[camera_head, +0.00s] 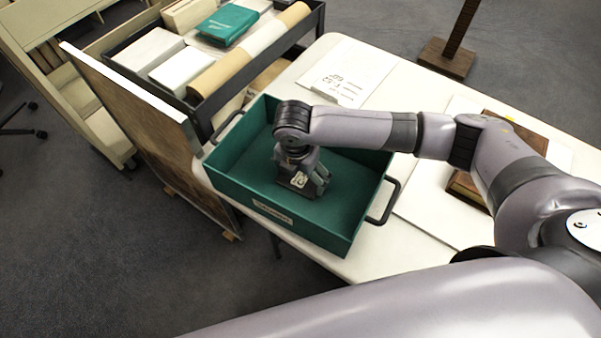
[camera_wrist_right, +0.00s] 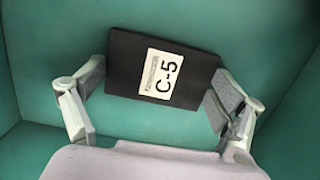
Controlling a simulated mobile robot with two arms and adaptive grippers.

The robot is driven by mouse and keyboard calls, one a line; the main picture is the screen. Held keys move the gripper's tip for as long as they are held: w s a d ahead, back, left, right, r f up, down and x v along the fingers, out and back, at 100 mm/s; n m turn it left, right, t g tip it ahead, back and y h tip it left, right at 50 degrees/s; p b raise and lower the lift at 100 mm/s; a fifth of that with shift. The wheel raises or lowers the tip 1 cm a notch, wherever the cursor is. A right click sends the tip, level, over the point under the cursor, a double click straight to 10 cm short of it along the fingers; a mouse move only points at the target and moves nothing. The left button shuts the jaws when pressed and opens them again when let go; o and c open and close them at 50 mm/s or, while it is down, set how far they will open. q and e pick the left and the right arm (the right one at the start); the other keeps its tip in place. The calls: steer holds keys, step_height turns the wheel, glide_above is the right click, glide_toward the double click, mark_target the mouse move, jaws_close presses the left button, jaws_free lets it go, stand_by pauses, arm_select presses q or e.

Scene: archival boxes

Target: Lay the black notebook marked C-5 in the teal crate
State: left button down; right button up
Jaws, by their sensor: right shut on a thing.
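The black notebook (camera_wrist_right: 125,70) carries a white label reading C-5 and lies between the fingers of my right gripper (camera_wrist_right: 158,98) in the right wrist view. In the head view the right gripper (camera_head: 304,184) points down inside the teal crate (camera_head: 352,232), shut on the notebook (camera_head: 297,188), which is low over or on the crate floor. I cannot tell whether the notebook touches the floor. The gripper partly hides it in the head view. The crate's green floor and walls surround it in the wrist view (camera_wrist_right: 60,30). My left gripper is not in view.
The crate stands on a white table (camera_head: 400,90) and has black side handles. A white sheet or folder (camera_head: 345,72) lies behind it. A brown box (camera_head: 465,187) sits to the right, partly behind my arm. A dark cart (camera_head: 140,85) with boxes and a roll stands at the back left.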

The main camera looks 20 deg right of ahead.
mark_target(298, 183)
steer(key=o, duration=1)
steer(key=shift+f, duration=0.1)
steer(key=r, duration=0.8)
steer(key=s+a+r, duration=0.1)
steer(key=r, duration=0.3)
steer(key=shift+r, duration=0.15)
